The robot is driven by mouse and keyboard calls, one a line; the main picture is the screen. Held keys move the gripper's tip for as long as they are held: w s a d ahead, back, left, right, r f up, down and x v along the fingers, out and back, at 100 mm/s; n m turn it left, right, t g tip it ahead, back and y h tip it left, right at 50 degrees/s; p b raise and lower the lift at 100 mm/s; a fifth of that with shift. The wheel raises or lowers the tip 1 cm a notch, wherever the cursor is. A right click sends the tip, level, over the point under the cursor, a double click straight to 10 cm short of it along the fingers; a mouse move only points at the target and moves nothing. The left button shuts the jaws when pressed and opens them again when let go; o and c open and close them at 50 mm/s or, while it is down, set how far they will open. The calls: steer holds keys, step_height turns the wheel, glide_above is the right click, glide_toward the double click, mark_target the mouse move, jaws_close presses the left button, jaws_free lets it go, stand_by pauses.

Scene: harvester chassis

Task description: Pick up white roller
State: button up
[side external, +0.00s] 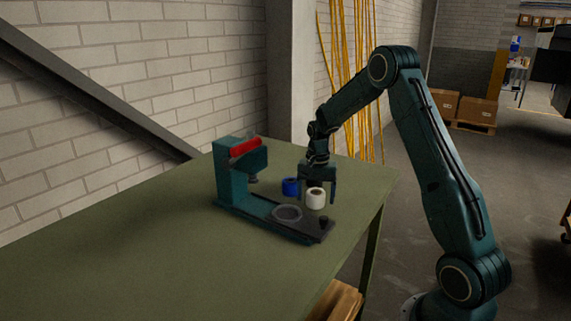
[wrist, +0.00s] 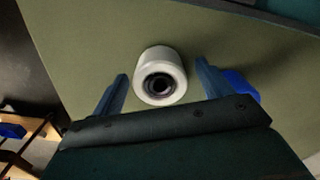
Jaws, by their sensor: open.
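The white roller (side external: 315,199) stands on the green table in the side view, beside the machine's base. It has a dark hollow centre. In the wrist view the white roller (wrist: 157,66) lies ahead of and between the two finger tips. My gripper (side external: 318,198) points down at the roller in the side view, with its fingers around or just behind it; the exact depth is hard to tell. In the wrist view my gripper (wrist: 160,80) is open, with a visible gap on both sides of the roller.
A blue roller (side external: 290,187) stands just left of the white one; blue also shows beside the right finger in the wrist view (wrist: 243,86). The teal harvester chassis (side external: 275,216) with a red cylinder (side external: 245,147) stands to the left. The green table (side external: 110,255) is clear at the front left.

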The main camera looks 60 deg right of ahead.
steer(key=c, duration=1.1)
steer(key=shift+r, duration=0.15)
step_height(320, 180, up, 20)
steer(key=shift+f, duration=0.1)
stand_by(0.6)
